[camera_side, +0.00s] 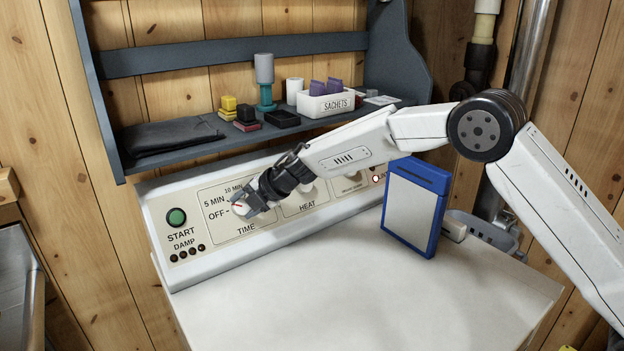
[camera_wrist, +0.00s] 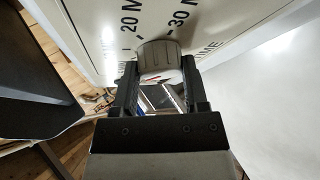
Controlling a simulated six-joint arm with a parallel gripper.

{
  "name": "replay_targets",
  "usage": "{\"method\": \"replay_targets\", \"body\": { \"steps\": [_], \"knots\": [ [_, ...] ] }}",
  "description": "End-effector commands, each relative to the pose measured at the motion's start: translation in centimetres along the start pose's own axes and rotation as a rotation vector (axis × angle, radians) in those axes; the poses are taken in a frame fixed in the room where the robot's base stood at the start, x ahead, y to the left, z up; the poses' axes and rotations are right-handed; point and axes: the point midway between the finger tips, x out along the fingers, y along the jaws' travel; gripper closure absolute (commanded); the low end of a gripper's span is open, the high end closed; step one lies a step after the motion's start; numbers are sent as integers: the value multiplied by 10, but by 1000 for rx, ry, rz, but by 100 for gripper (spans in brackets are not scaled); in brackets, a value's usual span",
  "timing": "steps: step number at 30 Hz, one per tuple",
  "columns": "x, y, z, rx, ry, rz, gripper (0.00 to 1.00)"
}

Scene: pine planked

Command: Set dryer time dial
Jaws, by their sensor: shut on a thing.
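The time dial (camera_wrist: 157,52) is a round grey-white knob on the dryer's sloped control panel. In the wrist view the two dark fingers of my gripper (camera_wrist: 158,80) are on either side of it, shut on it. A red mark shows on the dial's face, partly hidden between the fingers. The 20 MIN and 30 MIN labels show beside it there. In the side view my gripper (camera_side: 244,207) is at the TIME section of the control panel (camera_side: 180,267), near the OFF, 5 MIN and 10 MIN labels. It partly hides the dial, so I cannot read its setting.
A green START button (camera_side: 176,217) is left of the dial, with the HEAT section to its right. A blue-framed panel (camera_side: 414,207) stands on the dryer's white top (camera_side: 370,295). A grey shelf (camera_side: 185,145) with boxes and a sachets bin (camera_side: 326,103) hangs above.

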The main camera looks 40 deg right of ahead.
Motion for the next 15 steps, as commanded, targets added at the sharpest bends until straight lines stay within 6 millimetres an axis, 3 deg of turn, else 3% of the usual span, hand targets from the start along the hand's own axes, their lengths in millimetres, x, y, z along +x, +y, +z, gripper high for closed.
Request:
{"method": "replay_targets", "body": {
  "steps": [15],
  "knots": [
    [1,2,-2,-208,-8,-123,100]
  ]
}}
